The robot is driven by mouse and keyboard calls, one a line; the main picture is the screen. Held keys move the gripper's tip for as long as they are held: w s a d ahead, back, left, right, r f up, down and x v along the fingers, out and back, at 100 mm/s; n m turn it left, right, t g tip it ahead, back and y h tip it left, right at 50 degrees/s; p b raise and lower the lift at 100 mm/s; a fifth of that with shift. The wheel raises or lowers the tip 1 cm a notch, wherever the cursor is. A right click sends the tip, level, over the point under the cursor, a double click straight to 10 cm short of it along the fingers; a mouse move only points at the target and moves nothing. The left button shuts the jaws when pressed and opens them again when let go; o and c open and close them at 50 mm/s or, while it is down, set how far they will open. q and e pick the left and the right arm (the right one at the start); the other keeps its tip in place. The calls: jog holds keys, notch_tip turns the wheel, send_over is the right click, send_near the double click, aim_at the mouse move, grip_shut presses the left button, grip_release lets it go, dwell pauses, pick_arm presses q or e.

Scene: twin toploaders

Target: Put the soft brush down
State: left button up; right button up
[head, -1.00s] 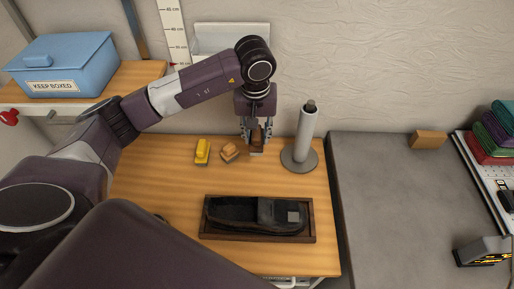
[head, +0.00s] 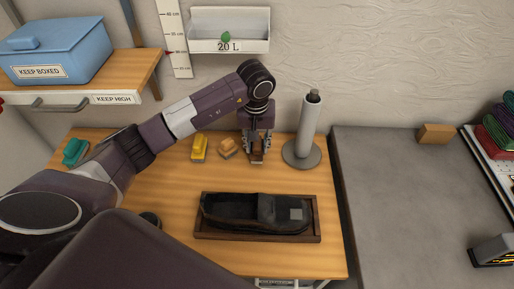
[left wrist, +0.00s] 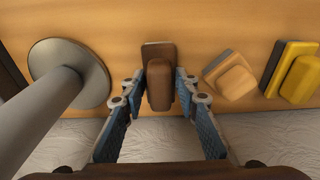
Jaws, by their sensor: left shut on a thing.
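My left gripper (head: 257,155) is shut on a small brown brush (left wrist: 159,80), its fingers on either side of the brush's body. I take this to be the soft brush. In the head view the gripper hides most of it, and its lower end shows just at the wooden tabletop (head: 185,255). I cannot tell whether it touches the wood. A tan brush (head: 229,148) and a yellow brush (head: 199,148) lie left of the gripper, apart from it. They also show at the right in the left wrist view. My right gripper is not in view.
A grey post on a round base (head: 301,157) stands close to the right of the gripper. A dark wooden tray (head: 205,233) holding a black shoe-like thing lies in front. A teal brush (head: 75,151) lies far left. Bare wood separates tray and brushes.

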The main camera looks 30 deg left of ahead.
aim_at(256, 145)
pick_arm(q)
jog(key=shift+w, duration=0.15)
jog(key=shift+f, duration=0.15)
jog(key=o, duration=1)
jog(key=r+p, duration=0.2)
jog(key=r, duration=0.2)
jog(key=s+r+p, duration=0.1)
jog(key=r+p, duration=0.1)
jog(key=r, duration=0.2)
jog(key=r+p, duration=0.2)
jog(key=r, duration=0.2)
jog(key=shift+s+d+r, duration=0.1)
jog(key=shift+s+d, duration=0.15)
